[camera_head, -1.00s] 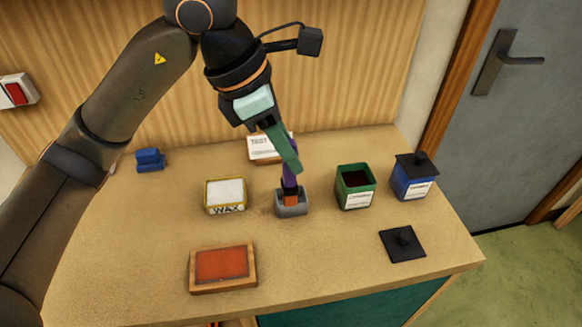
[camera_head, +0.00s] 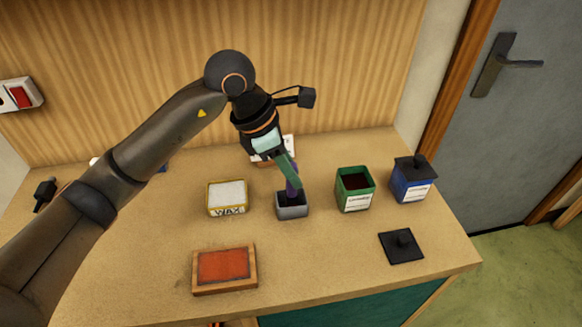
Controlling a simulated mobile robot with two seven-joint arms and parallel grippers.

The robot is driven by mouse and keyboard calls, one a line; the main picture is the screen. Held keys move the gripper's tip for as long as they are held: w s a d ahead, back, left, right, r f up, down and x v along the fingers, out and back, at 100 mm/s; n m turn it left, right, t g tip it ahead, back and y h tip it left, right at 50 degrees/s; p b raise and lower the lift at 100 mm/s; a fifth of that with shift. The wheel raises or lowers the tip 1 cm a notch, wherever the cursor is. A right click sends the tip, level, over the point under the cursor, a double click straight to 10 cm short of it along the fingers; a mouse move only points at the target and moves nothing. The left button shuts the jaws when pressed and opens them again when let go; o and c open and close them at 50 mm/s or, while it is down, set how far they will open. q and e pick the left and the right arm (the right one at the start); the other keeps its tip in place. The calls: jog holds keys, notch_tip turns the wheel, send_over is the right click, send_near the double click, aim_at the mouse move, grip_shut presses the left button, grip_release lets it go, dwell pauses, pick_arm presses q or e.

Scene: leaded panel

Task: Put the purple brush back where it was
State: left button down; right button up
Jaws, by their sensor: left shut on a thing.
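My left gripper (camera_head: 290,170) is shut on the purple brush (camera_head: 293,189) and points down over the middle of the table. The brush is close to upright, and its lower end is inside the small grey holder (camera_head: 292,211). The gripper fingers hide most of the handle. The bristle end is hidden in the holder. My right gripper is not in view.
A wax tin (camera_head: 227,198) stands left of the holder. An open green canister (camera_head: 355,189) and a lidded blue canister (camera_head: 413,180) stand to the right. A black lid (camera_head: 401,246) and a wood-framed red pad (camera_head: 224,268) lie in front.

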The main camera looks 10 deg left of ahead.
pick_arm(q)
jog(key=shift+f, duration=0.2)
jog(key=c, duration=0.7)
grip_release()
jog(key=shift+r, duration=0.15)
jog(key=shift+r, duration=0.25)
jog(key=v, duration=1.1)
jog(key=shift+a+r+b, duration=0.2)
jog(key=shift+r+b, duration=0.1)
jog(key=shift+b, duration=0.1)
